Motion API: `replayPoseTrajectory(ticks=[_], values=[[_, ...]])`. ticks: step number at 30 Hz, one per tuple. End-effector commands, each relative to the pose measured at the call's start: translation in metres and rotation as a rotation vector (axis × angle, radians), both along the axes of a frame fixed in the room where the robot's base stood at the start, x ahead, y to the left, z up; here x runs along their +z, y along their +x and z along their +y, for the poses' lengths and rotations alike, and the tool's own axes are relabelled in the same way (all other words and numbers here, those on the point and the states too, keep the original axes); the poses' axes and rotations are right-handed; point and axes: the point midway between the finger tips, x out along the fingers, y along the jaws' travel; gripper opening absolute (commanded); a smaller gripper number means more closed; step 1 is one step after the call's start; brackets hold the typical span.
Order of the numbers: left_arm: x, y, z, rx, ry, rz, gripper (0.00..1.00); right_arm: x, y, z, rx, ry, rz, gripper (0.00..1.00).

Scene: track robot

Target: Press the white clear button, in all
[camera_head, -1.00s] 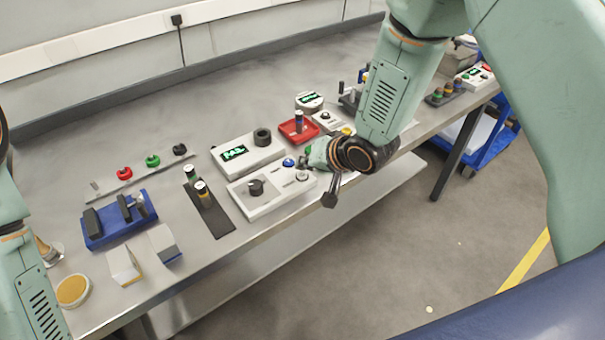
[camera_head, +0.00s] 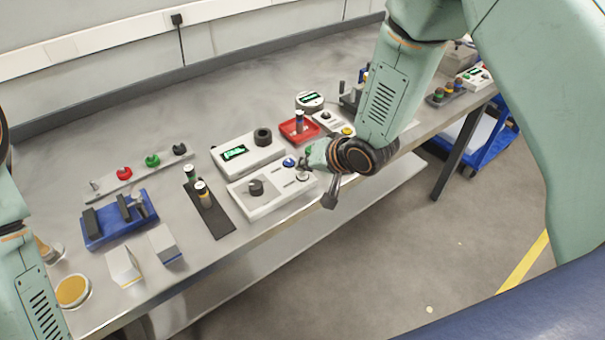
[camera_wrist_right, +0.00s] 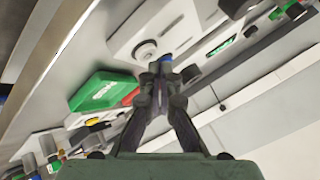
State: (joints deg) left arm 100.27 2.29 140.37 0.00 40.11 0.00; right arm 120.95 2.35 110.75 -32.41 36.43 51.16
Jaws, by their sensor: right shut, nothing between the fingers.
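A white control box (camera_head: 262,207) with a black knob (camera_head: 256,187) and a blue button (camera_head: 289,162) sits near the bench's front edge. My right gripper (camera_head: 303,173) is shut and empty, its tips over the right end of this box, close to the blue button. The gripper covers the part of the box where a pale button showed earlier; I cannot tell whether it touches it. In the right wrist view the closed fingertips (camera_wrist_right: 161,72) point at the white box (camera_wrist_right: 160,28). My left arm shows at the left edge, its gripper out of view.
A white box with a green display (camera_head: 234,152) stands just behind. A red tray (camera_head: 299,131) with a battery-like cylinder and a small box with a yellow button (camera_head: 347,131) are close to the right arm. A dark strip (camera_head: 217,214) with cylinders lies left.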

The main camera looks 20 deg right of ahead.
Motion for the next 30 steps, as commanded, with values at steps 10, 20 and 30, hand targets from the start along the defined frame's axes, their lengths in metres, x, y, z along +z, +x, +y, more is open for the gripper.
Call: replayPoseTrajectory(ticks=[10, 20, 30], values=[[-0.001, -0.0001, 0.0, 0.0, 0.0, 0.0, 0.42, -0.0047, 0.0005, 0.0, 0.0, 0.0, 0.0, 0.0], [-0.0018, -0.0001, 0.0, 0.0, 0.0, 0.0, 0.42, -0.0067, 0.0003, 0.0001, 0.0, 0.0, 0.0, 0.0], [-0.003, -0.0001, 0.0, 0.0, 0.0, 0.0, 0.42, -0.0103, 0.0003, 0.0001, 0.0, 0.0, 0.0, 0.0]])
